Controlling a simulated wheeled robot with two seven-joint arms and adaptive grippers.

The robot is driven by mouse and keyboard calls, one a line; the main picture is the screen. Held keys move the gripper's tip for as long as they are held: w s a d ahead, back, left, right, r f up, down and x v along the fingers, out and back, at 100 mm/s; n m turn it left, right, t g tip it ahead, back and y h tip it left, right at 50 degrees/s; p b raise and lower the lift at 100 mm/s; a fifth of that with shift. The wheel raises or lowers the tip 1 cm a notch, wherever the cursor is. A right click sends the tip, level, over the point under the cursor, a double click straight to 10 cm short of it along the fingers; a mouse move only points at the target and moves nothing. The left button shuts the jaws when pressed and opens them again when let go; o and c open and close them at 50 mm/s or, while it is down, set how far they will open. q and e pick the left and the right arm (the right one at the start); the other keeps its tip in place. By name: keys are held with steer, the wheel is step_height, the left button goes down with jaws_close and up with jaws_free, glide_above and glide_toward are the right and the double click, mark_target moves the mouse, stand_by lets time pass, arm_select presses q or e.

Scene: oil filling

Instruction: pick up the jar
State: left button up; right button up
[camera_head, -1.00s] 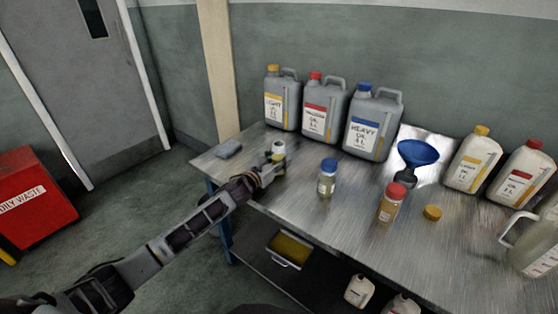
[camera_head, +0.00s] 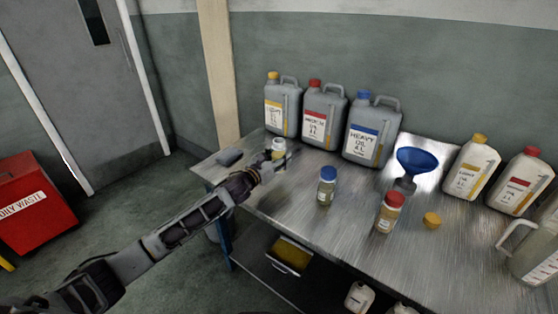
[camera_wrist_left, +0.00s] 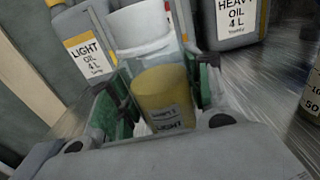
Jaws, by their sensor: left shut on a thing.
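The white-lidded jar (camera_head: 279,145) is near the back left of the metal table (camera_head: 300,215). In the left wrist view the jar (camera_wrist_left: 160,95) shows clear glass, yellow oil inside and a label reading LIGHT. My left gripper (camera_head: 275,160) is shut on this jar, its green-lined fingers on either side of the glass. The jar's base is hidden, so I cannot tell whether it touches the table. A blue-lidded jar (camera_head: 327,187) and a red-lidded jar (camera_head: 389,213) stand upright to the right. My right gripper is not in view.
Grey canisters of light (camera_head: 282,108), red-capped (camera_head: 323,118) and heavy oil (camera_head: 371,132) stand close behind the jar. A dark sponge-like block (camera_head: 229,157) lies to its left. A blue funnel (camera_head: 417,162), yellow lid (camera_head: 432,220), white bottles (camera_head: 471,168) and a clear jug (camera_head: 540,250) are farther right.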

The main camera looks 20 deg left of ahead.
mark_target(275, 145)
arm_select(q)
steer(key=shift+r, duration=0.8)
steer(key=shift+r+p, duration=0.5)
steer(key=shift+r, duration=1.4)
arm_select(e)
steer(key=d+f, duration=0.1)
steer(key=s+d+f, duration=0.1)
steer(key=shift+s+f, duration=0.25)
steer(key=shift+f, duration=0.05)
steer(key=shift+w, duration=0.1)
arm_select(q)
steer(key=shift+r, duration=0.1)
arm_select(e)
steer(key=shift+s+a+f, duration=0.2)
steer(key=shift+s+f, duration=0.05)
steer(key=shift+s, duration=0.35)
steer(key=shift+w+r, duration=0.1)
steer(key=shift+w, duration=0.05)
